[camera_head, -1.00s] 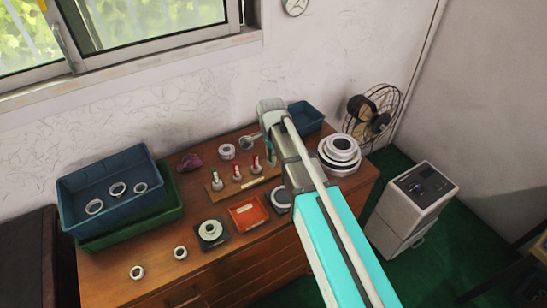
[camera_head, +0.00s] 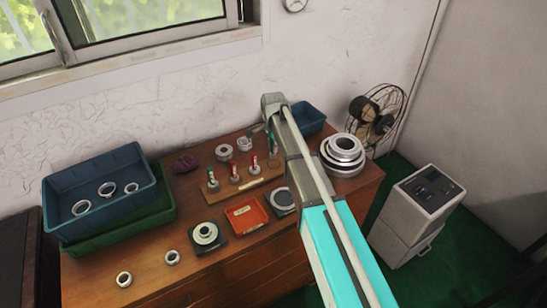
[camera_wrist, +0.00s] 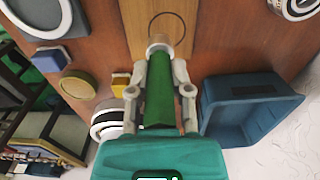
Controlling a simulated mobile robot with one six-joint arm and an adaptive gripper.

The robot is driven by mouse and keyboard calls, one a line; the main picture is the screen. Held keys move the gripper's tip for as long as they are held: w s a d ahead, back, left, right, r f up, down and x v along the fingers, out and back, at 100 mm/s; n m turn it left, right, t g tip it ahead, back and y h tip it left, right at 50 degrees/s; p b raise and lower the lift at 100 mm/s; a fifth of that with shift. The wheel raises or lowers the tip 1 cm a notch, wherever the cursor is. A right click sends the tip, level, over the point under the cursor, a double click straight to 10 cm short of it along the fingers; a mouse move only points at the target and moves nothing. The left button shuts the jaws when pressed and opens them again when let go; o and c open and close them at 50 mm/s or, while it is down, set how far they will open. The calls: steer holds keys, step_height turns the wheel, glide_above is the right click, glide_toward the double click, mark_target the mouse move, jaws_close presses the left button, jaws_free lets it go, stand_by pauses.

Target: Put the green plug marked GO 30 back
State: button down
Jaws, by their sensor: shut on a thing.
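My gripper (camera_wrist: 160,95) is shut on the green plug (camera_wrist: 160,108) in the wrist view, with one finger on each side. The plug's pale metal end (camera_wrist: 159,42) points toward the wooden stand (camera_wrist: 166,12), near a thin dark circle drawn on it. I cannot tell whether that end touches the stand. No marking is readable on the plug. In the head view, the plug (camera_head: 271,143) shows at the right end of the stand (camera_head: 243,186), which also bears several upright plugs with coloured tops. My gripper is mostly hidden behind the arm there.
A small blue bin (camera_head: 311,118) stands just behind the arm. Stacked large rings (camera_head: 343,149) lie to the right. A red tray (camera_head: 246,212) and a ring on a dark pad (camera_head: 206,234) are in front. Blue and green crates (camera_head: 140,196) stand at left.

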steer(key=shift+w+f, duration=0.2)
steer(key=shift+f, duration=0.05)
steer(key=shift+w+f+b, duration=0.5)
steer(key=shift+f+b, duration=0.2)
steer(key=shift+b, duration=0.1)
steer(key=shift+s+d+f+b, duration=0.1)
steer(key=shift+f+b, duration=1.2)
steer(key=shift+f, duration=0.05)
steer(key=shift+f, duration=0.15)
steer(key=c, duration=0.5)
jaws_free()
steer(key=shift+c, duration=0.2)
steer(key=shift+r, duration=0.25)
step_height(320, 180, up, 12)
steer(key=p, duration=1.2)
